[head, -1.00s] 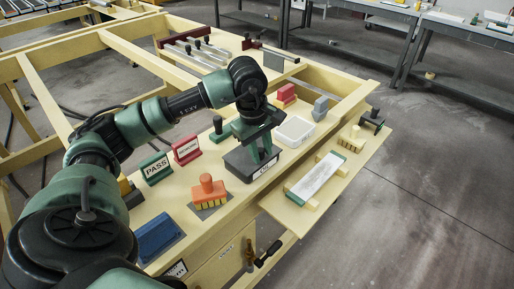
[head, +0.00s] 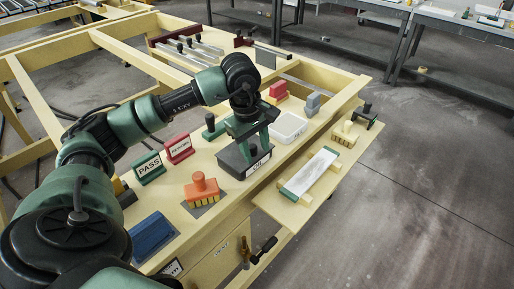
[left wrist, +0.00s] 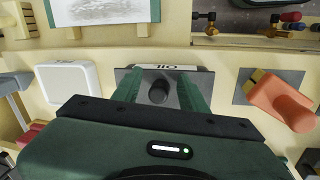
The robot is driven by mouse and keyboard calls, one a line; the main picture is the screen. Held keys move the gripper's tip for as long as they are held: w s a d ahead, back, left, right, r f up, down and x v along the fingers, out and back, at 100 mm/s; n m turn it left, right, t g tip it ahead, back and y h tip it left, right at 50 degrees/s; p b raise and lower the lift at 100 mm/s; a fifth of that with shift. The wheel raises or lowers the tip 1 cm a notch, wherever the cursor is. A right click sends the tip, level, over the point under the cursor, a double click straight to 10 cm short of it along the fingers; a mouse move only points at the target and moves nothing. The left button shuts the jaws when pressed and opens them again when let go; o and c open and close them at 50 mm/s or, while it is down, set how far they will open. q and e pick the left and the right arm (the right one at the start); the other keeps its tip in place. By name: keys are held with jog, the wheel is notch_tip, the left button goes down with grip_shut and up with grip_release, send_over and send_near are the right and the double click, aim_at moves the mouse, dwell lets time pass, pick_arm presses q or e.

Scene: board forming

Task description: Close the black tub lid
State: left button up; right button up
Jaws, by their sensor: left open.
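The black tub (head: 236,168) with an OIL label stands on the bench in the head view. Its dark lid, with a black knob (left wrist: 158,92), lies over the tub's top. I cannot tell whether the lid is fully seated. My left gripper (head: 254,146) is above the tub, pointing down. In the left wrist view its two green fingers (left wrist: 160,94) are apart, one on each side of the knob, with gaps showing. The gripper hides part of the lid. My right gripper is not in view.
A white box (head: 290,127) stands just right of the tub. An orange stamp (head: 201,188) is at front left. PASS (head: 149,168) and red signs (head: 179,149) stand to the left. A blue block (head: 151,237) is nearer. A white-topped board (head: 310,172) lies on the side shelf.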

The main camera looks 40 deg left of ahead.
pick_arm(q)
notch_tip(320, 180, up, 8)
jog(key=s, duration=0.1)
jog(key=shift+s+f+b, duration=0.15)
jog(key=shift+f+b, duration=0.1)
jog(key=shift+b, duration=0.15)
jog(key=shift+a, duration=0.1)
